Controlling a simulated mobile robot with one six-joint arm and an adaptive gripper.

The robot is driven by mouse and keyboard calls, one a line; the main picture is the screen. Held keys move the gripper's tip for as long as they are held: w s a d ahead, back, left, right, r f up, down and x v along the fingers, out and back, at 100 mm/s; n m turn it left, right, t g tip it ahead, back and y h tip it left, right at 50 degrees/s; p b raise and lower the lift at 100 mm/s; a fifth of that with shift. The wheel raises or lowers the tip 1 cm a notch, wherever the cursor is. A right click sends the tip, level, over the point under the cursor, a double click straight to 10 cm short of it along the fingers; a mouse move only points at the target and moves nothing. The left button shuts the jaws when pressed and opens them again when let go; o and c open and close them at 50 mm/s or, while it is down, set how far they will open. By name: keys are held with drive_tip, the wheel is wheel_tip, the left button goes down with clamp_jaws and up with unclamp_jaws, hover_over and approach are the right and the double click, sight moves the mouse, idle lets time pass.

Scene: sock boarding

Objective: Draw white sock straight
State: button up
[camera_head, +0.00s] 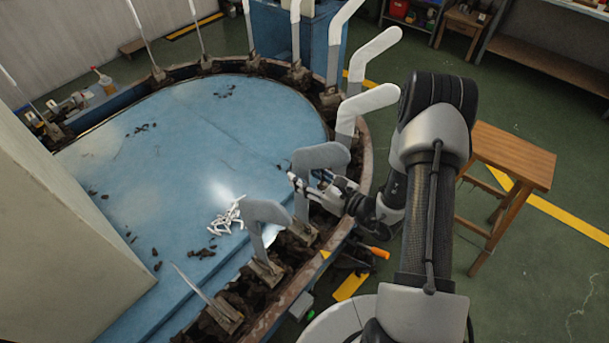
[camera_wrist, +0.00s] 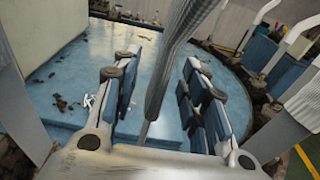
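A pale grey-white ribbed sock (camera_head: 320,157) hangs on an upright form at the table's right rim. In the wrist view the sock (camera_wrist: 176,55) runs down between my fingers, narrowing to a thin shaft below. It leans slightly. My gripper (camera_head: 306,184) is beside this form, at about the height of the sock's lower part. In the wrist view my gripper (camera_wrist: 160,80) is open, with one blue-padded finger on each side of the sock and visible gaps. The toe end is cut off at the top of the wrist view.
Neighbouring forms carry a white sock (camera_head: 366,102) behind and a greyish sock (camera_head: 266,211) in front, close to my gripper. A bare form (camera_head: 195,288) stands nearer. The blue round table (camera_head: 200,130) is mostly clear, with a pile of white pieces (camera_head: 228,217) and dark crumbs. A wooden stool (camera_head: 512,155) stands right.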

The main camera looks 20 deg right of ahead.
drive_tip(key=f+v, duration=0.1)
drive_tip(key=v, duration=0.8)
idle(0.3)
drive_tip(key=shift+s+f, duration=0.1)
drive_tip(key=shift+s, duration=0.05)
